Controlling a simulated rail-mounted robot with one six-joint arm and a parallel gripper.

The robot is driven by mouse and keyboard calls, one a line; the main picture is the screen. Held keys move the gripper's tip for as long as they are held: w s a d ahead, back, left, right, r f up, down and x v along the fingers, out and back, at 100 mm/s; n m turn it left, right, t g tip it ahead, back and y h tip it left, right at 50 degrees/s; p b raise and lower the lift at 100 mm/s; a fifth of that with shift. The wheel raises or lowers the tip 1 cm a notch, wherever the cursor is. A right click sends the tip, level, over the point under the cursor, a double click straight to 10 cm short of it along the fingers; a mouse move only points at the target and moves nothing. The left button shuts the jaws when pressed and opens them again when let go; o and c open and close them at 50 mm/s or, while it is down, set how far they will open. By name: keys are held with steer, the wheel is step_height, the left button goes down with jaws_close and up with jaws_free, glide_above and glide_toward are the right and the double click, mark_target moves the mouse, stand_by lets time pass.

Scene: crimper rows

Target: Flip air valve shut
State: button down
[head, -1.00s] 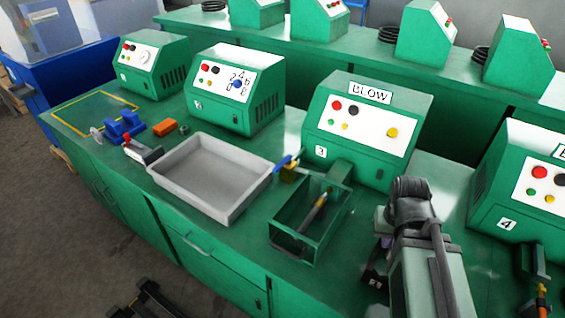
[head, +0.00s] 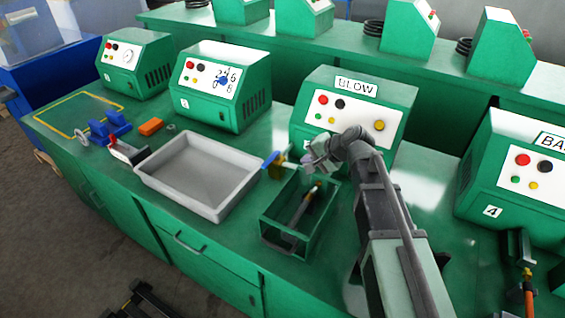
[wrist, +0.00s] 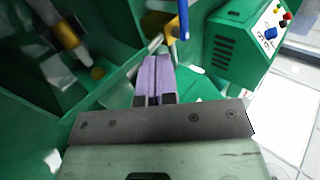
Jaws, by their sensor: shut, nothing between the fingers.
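The air valve has a brass body (head: 278,172) and a blue lever (head: 269,159). My gripper (head: 308,161) is just right of the valve, above the back of the green box. Its purple fingers (wrist: 153,76) are shut and empty, pointing toward the valve with a small gap.
The open green box (head: 267,222) holds an orange-tipped rod (head: 306,203). The grey tray (head: 213,210) lies left of the valve. Machine 4 (head: 510,165) stands to the right. The bench between it and my arm is mostly clear.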

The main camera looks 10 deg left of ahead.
mark_target(271, 161)
steer(key=a+r+b+x, duration=0.1)
steer(key=b+x, duration=0.5)
steer(key=x, duration=0.6)
steer(key=shift+w+a+r, duration=0.25)
steer(key=shift+w+a, duration=0.2)
steer(key=shift+a, duration=0.25)
